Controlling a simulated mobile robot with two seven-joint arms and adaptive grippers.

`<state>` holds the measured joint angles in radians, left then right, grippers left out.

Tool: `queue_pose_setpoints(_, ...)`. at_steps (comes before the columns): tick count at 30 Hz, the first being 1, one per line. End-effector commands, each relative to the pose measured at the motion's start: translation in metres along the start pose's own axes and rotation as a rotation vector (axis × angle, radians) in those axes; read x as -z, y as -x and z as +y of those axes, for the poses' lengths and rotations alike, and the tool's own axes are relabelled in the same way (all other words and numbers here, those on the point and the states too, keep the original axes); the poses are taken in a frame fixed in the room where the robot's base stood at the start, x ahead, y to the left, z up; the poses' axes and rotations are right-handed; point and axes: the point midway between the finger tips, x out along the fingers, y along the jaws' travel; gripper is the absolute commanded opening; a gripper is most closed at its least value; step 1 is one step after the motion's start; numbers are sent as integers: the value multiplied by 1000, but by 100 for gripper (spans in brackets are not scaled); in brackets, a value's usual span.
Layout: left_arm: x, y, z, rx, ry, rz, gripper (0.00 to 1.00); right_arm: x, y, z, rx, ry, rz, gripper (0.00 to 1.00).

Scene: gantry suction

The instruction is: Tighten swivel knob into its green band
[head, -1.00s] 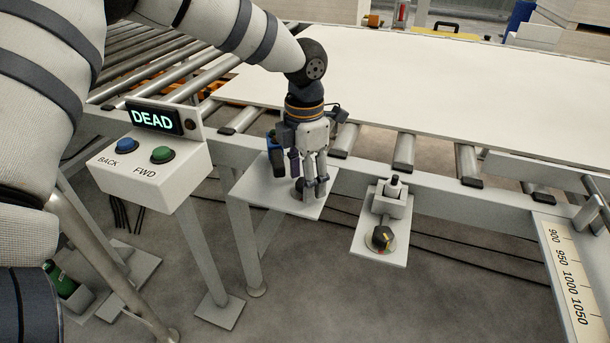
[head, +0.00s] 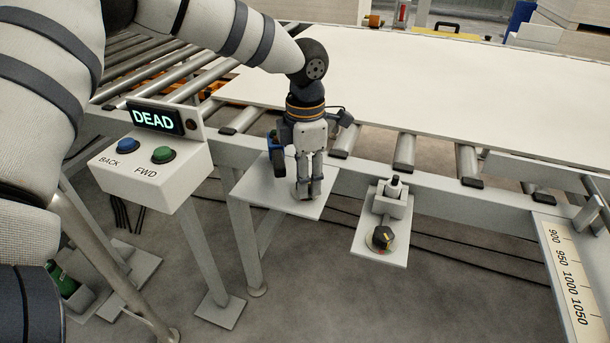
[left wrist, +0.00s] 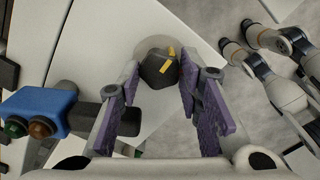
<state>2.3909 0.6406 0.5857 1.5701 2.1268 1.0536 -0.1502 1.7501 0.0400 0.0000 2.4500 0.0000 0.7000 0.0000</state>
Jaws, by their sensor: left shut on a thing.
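The swivel knob is dark with a yellow pointer mark. It shows in the left wrist view (left wrist: 158,70) on a round grey disc (left wrist: 150,45) on a white plate. My left gripper (head: 308,188) points down over the same plate (head: 262,187) in the head view. Its purple-padded fingers (left wrist: 165,85) stand on both sides of the knob, shut on it. My right gripper is in neither view.
A second black knob (head: 381,237) sits on a lower plate (head: 366,252) to the right, below a small toggle (head: 394,188). A blue fitting (head: 277,155) stands close left of my gripper. A button box (head: 190,178) reads DEAD. A white board (head: 400,85) lies behind on rollers.

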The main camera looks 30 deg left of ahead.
Motion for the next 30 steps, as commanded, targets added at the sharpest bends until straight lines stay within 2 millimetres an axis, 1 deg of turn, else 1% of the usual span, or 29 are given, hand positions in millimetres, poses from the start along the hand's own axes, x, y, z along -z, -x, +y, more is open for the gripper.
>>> queue_pose_setpoints(9,0,0,0,1,-207,-1,5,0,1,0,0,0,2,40)
queue_pose_setpoints(15,0,0,0,0,-292,-1,5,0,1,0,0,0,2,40)
queue_pose_setpoints(21,0,0,0,0,-333,-1,5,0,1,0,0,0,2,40)
queue_pose_setpoints(30,0,0,0,0,-342,-1,5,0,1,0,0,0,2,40)
